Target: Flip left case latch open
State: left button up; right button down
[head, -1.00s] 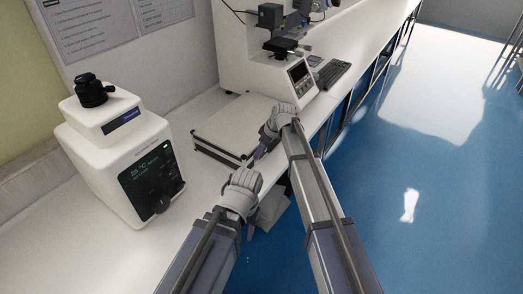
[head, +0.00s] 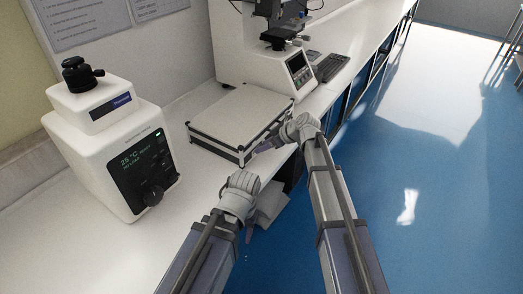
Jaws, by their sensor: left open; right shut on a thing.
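The case (head: 240,113) lies closed on the bench, with a pale lid and dark edges. Its front side faces my arms. The left latch is too small to make out on that side. My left gripper (head: 246,226) is open, in front of the case and apart from it, past the bench's front edge. My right gripper (head: 264,147) is shut at the front right edge of the case. Its hand hides part of that edge, and which part of the case it grips cannot be made out.
A white tester (head: 110,150) with a dark display and a knob stands left of the case. A larger white tester (head: 255,55) with a screen stands behind it, beside a keyboard (head: 333,67). The bench (head: 75,235) is bare at the front left.

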jog(key=f+t+y+b, duration=0.1)
jog(key=y+b, duration=0.1)
jog(key=b, duration=0.4)
jog(key=s+d+f+t+y+b, duration=0.1)
jog(key=f+t+y+b, duration=0.1)
jog(key=b, duration=0.5)
jog(key=d+f+t+y+b, duration=0.1)
jog(key=f+t+y+b, duration=0.1)
jog(key=b, duration=0.4)
jog(key=shift+s+f+y, duration=0.25)
jog(key=shift+s+y, duration=0.05)
jog(key=shift+y, duration=0.5)
jog(key=shift+d+y+b, duration=0.1)
jog(key=shift+y+b, duration=0.2)
jog(key=shift+b, duration=0.7)
jog(key=shift+c, duration=1.1)
grip_release()
jog(key=shift+d, duration=0.1)
jog(key=v, duration=0.7)
jog(key=shift+s+d, duration=0.2)
jog(key=shift+s, duration=0.05)
